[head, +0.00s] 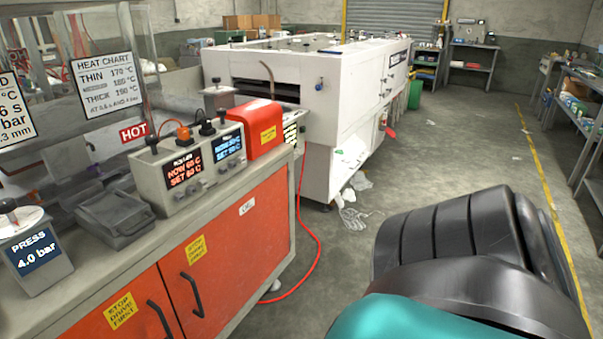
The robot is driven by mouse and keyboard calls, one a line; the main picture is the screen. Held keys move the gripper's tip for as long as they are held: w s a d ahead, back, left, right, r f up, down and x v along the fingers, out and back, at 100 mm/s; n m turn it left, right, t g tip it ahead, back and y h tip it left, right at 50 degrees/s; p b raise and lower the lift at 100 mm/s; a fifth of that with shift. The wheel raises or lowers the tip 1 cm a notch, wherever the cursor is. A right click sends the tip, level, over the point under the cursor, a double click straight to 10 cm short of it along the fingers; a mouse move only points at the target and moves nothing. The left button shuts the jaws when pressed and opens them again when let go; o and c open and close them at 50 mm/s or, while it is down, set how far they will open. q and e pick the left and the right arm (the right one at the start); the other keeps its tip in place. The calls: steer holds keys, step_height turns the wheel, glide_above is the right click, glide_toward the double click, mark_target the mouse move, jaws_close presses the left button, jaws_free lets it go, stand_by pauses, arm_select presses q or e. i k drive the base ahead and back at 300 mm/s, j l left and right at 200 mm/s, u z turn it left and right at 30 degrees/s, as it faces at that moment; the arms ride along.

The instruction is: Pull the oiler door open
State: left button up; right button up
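The orange cabinet (262,245) under the bench has two door fronts, both looking closed. The right door (235,270) has a dark vertical bar handle (192,295) near its left edge and a yellow warning label (196,249). A small white label (247,206) sits near its top, too small to read surely. The left door (128,290) has a similar handle (160,318) near its right edge and a yellow "stop drive first" label (122,310). I cannot tell which door is the oiler's. Neither gripper shows; only my dark and teal arm fills the lower right.
On the bench stand a control box (188,168) with two displays, a red box (262,128) and a pressure gauge (37,254). A red hose (313,225) curves onto the floor beside the cabinet. A large white machine (335,85) stands behind. The floor right of it is mostly clear.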

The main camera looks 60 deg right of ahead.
mark_target(206, 279)
steer(key=z, duration=1.45)
steer(key=i+j+u, duration=0.1)
steer(key=u, duration=0.3)
steer(key=i+u, duration=0.4)
steer(key=i+l+u, duration=0.1)
steer(key=u, duration=0.35)
